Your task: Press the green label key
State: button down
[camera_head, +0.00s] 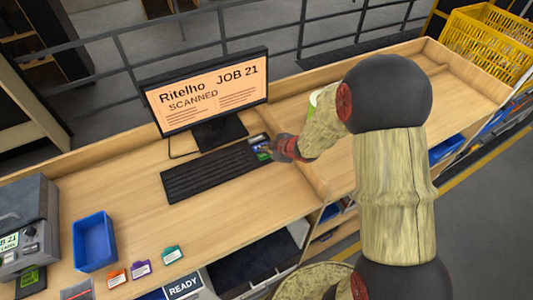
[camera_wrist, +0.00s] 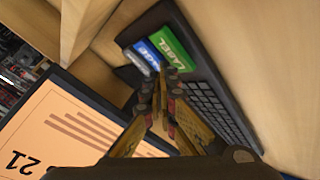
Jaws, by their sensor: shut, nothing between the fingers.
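The green label key (camera_wrist: 172,50) is a large key marked "LABEL" at the end of the black keyboard (camera_wrist: 210,85), beside a blue key (camera_wrist: 146,55). In the head view the keyboard (camera_head: 212,171) lies on the desk in front of the monitor, and the key end is partly covered by my gripper (camera_head: 268,149). In the wrist view my gripper (camera_wrist: 160,92) is shut and empty. Its fingertips show just below the green and blue keys. I cannot tell whether they touch a key.
The monitor (camera_head: 205,92) stands behind the keyboard and reads "Ritelho JOB 21 SCANNED". A blue tray (camera_head: 94,242), several coloured tags (camera_head: 141,269) and a grey printer-like box (camera_head: 24,228) are at the left. A low wooden divider (camera_head: 300,165) stands right of the keyboard.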

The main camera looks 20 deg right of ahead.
aim_at(265, 155)
notch_tip(265, 155, up, 5)
jog(key=p, duration=0.5)
jog(key=shift+r, duration=0.1)
dwell(0.7)
